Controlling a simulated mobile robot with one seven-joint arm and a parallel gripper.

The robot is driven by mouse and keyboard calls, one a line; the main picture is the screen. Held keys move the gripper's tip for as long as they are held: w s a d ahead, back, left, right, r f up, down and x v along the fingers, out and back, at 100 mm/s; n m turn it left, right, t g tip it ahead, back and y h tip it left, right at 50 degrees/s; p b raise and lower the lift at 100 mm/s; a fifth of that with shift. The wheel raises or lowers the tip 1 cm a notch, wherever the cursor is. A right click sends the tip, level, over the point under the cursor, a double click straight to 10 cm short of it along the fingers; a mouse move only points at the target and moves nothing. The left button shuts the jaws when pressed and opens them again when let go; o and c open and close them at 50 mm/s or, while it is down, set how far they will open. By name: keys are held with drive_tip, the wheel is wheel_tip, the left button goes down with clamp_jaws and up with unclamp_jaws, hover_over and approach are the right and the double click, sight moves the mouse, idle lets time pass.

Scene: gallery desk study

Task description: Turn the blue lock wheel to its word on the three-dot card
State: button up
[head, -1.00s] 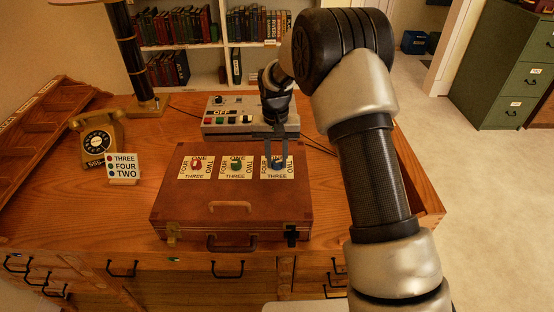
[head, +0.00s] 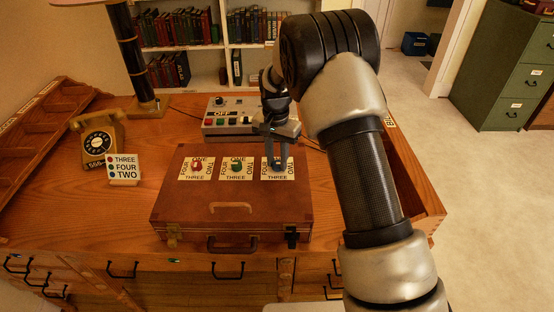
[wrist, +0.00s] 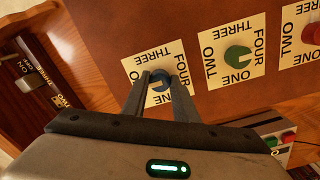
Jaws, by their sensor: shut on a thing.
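The blue lock wheel (head: 277,167) sits on the right-hand word plate of a brown case; it also shows in the wrist view (wrist: 160,84). My gripper (head: 277,158) reaches down from above, its two fingers on either side of the wheel and closed on it. In the wrist view the fingers (wrist: 160,88) hide part of the wheel and its plate; THREE and FOUR are readable there. I cannot tell which word the wheel points to. The three-dot card (head: 124,168) stands at left, reading THREE by red, FOUR by green, TWO by blue.
The green wheel (head: 236,165) and red wheel (head: 197,166) sit on similar plates to the left. The case (head: 185,205) lies on the desk. A grey button box (head: 222,128) stands behind it. A telephone (head: 97,142) is at left.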

sight(276, 163)
drive_tip(key=o, duration=1.1)
drive_tip(key=shift+c, duration=0.2)
drive_tip(key=shift+r, duration=0.15)
wheel_tip(276, 163, up, 17)
drive_tip(key=p, duration=0.1)
drive_tip(key=shift+a, duration=0.15)
drive_tip(key=shift+w+r, duration=0.1)
drive_tip(key=shift+r, duration=0.05)
